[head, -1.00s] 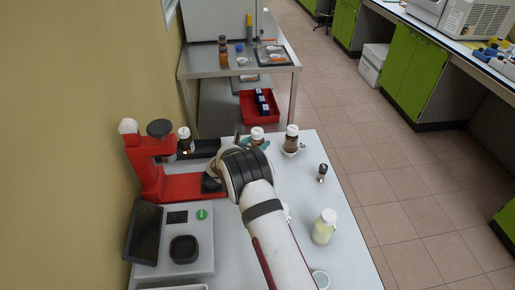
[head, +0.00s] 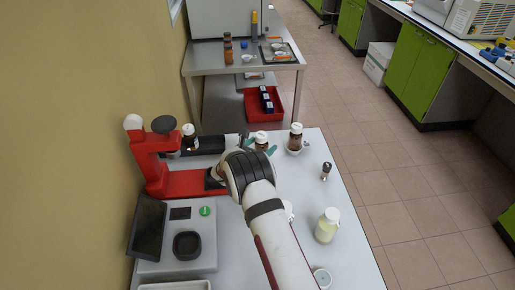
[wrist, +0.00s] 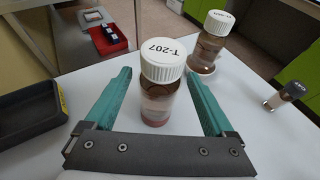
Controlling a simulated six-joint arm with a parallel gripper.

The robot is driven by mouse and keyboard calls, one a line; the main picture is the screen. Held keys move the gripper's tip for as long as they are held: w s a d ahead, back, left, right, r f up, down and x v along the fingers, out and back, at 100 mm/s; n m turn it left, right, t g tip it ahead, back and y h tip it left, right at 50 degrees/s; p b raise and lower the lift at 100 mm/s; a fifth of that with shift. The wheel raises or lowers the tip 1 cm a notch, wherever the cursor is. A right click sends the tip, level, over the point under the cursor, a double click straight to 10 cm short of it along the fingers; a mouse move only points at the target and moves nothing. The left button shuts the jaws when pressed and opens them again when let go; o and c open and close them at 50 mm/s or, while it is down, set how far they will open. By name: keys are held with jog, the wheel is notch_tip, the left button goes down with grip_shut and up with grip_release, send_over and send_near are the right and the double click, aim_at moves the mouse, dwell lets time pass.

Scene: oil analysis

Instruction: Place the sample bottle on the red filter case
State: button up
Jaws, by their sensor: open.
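A brown glass bottle with a white cap marked T-207 (wrist: 160,85) stands upright on the white table. It also shows in the head view (head: 261,141), just beyond my wrist. My gripper (wrist: 158,76) is open, with one teal finger on each side of this bottle and gaps visible between. In the head view, my gripper (head: 259,149) is partly hidden by my own wrist. A red stand (head: 168,177) with black parts is at the left of the table. I cannot tell which red thing is the filter case.
A second white-capped brown bottle (wrist: 214,38) stands in a small white dish, right of my gripper. A pale yellow bottle (head: 327,226) and small dark-capped vial (head: 326,171) stand right. A red tray (head: 251,104) lies on a far lower shelf.

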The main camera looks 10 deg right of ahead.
jog(key=v, duration=1.2)
jog(key=s+d+r+m+g+h, duration=0.1)
jog(key=s+d+r+m+g, duration=0.3)
jog(key=s+d+r+m, duration=0.4)
jog(key=s+d+r+m+g+h, duration=0.1)
jog(key=s+d+r+m+g, duration=0.2)
jog(key=s+d+m+g, duration=0.55)
jog(key=s+a+m+y, duration=0.25)
jog(key=s+m, duration=0.35)
jog(key=s, duration=0.3)
jog(key=s+a+m+y, duration=0.2)
jog(key=s+m+y, duration=0.3)
jog(key=s, duration=0.4)
jog(key=s+a+m+t+y, duration=0.1)
jog(key=s+a+m+y, duration=0.2)
jog(key=s+a+m, duration=0.4)
jog(key=shift+a+r+y, duration=0.35)
jog(key=shift+a+r, duration=0.05)
jog(key=shift+a, duration=0.25)
